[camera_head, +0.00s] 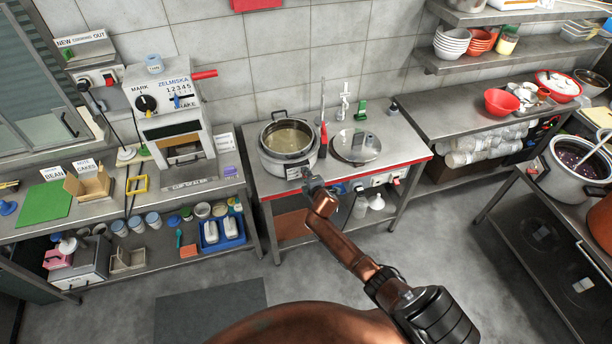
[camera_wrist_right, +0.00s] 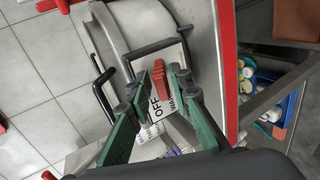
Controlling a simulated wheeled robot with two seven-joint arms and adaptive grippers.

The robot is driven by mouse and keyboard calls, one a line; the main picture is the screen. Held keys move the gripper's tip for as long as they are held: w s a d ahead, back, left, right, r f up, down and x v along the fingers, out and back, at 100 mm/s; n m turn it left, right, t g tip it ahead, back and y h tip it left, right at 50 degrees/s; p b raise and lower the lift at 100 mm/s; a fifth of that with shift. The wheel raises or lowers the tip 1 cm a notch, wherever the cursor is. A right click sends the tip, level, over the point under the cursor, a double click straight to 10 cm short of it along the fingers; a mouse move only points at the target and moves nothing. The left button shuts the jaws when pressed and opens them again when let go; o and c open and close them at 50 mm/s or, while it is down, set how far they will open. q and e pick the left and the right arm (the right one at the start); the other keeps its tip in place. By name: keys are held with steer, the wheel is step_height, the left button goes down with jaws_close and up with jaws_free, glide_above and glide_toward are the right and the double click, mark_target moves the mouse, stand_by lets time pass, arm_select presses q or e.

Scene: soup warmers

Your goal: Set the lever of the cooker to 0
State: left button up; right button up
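The cooker (camera_head: 288,140) is a round metal soup warmer with its lid open, standing on the middle steel table. In the right wrist view its control plate (camera_wrist_right: 172,106) carries the words OFF and what reads as WA..., partly hidden. A small red lever (camera_wrist_right: 158,80) stands on this plate. My right gripper (camera_head: 311,182) is at the front of the cooker. In the right wrist view its green fingers (camera_wrist_right: 159,76) are apart, with the lever between their tips. I cannot tell whether either finger touches it. My left gripper is not in view.
A round lid (camera_head: 357,146) lies to the right of the cooker. The table has a red front edge (camera_head: 400,165). A machine with a red handle (camera_head: 204,74) stands on the left counter, and another soup pot (camera_head: 574,170) at the right. The floor in front is clear.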

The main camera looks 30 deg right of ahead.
steer(key=shift+o, duration=0.4)
steer(key=shift+s+d+f, duration=0.1)
steer(key=v, duration=1.2)
